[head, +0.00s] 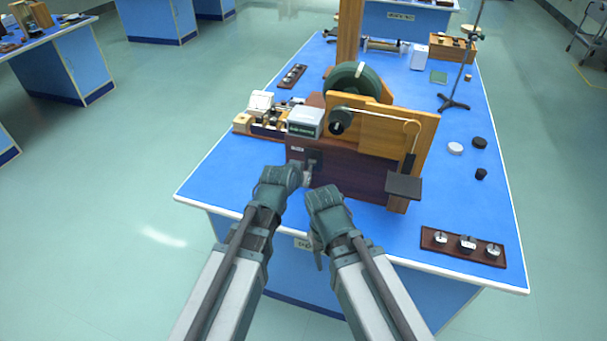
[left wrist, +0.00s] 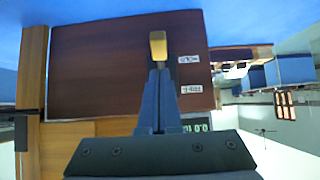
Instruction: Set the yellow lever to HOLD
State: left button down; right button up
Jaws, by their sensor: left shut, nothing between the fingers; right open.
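The yellow lever (left wrist: 158,46) stands out from a dark brown wooden panel (left wrist: 105,60) in the left wrist view. Two small white labels, an outer one (left wrist: 189,59) and one closer to the display (left wrist: 191,89), sit beside it; I cannot read them surely. My left gripper (left wrist: 157,75) is shut and empty, its fingertips right at the lever's end; I cannot tell if they touch. In the head view my left gripper (head: 306,174) is at the panel's front, and the lever is hidden. My right gripper (head: 325,197) is open and empty, in front of the panel.
The apparatus on the blue bench (head: 225,180) carries a grey display box (head: 305,122), a green wheel (head: 357,82) and a hanging dark plate (head: 403,187). A tray of weights (head: 463,247) lies front right. The bench's left front is clear.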

pick_arm(q)
jog(key=shift+r, duration=0.3)
pick_arm(e)
jog(key=shift+r, duration=0.3)
